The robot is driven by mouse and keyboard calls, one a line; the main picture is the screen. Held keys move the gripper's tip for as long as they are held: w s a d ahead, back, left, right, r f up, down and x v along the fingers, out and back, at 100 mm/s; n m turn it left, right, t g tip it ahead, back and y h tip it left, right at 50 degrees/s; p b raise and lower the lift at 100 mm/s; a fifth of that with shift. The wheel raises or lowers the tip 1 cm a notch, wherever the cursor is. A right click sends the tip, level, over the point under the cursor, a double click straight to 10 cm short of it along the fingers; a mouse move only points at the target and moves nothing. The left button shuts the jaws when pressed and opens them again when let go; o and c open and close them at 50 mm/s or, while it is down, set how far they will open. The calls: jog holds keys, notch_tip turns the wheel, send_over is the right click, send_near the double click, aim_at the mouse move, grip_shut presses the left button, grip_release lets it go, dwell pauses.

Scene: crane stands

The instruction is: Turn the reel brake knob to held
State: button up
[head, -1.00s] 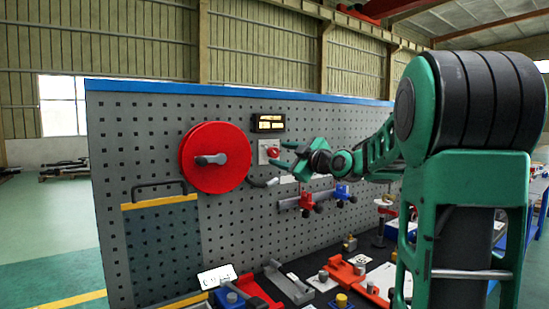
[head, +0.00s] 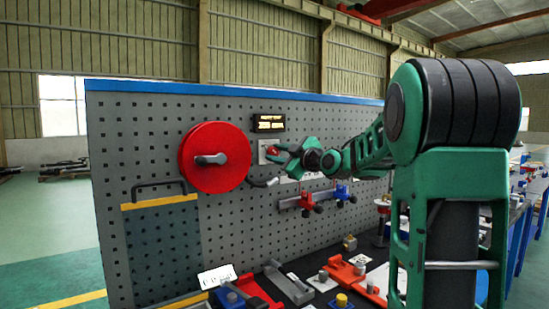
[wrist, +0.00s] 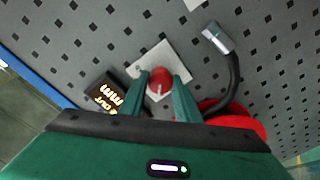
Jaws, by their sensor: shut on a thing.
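The reel brake knob is a small red knob (wrist: 160,82) with a pale pointer line, on a light square plate (wrist: 143,62) fixed to the grey pegboard. In the wrist view the knob sits between the two green fingers of my gripper (wrist: 163,88), which is shut on it. In the head view my gripper (head: 278,154) reaches the board from the right, and the knob (head: 271,151) is partly hidden by the fingers. The large red reel (head: 228,170) with a grey crank is left of the knob.
A small dark display (head: 268,123) with lit text is just above the knob; its words are too small to read. A hose end (wrist: 217,37) is close beside the knob plate. Clamps and blocks (head: 345,275) crowd the bench below.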

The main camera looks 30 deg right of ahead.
jog(key=m, duration=0.4)
jog(key=shift+f, duration=0.1)
jog(key=m, duration=0.4)
jog(key=shift+m, duration=0.3)
jog(key=m, duration=0.4)
jog(key=shift+m, duration=0.3)
jog(key=m, duration=0.5)
jog(key=shift+f+h, duration=0.15)
jog(key=shift+h, duration=0.15)
jog(key=o, duration=1)
jog(key=shift+o, duration=0.2)
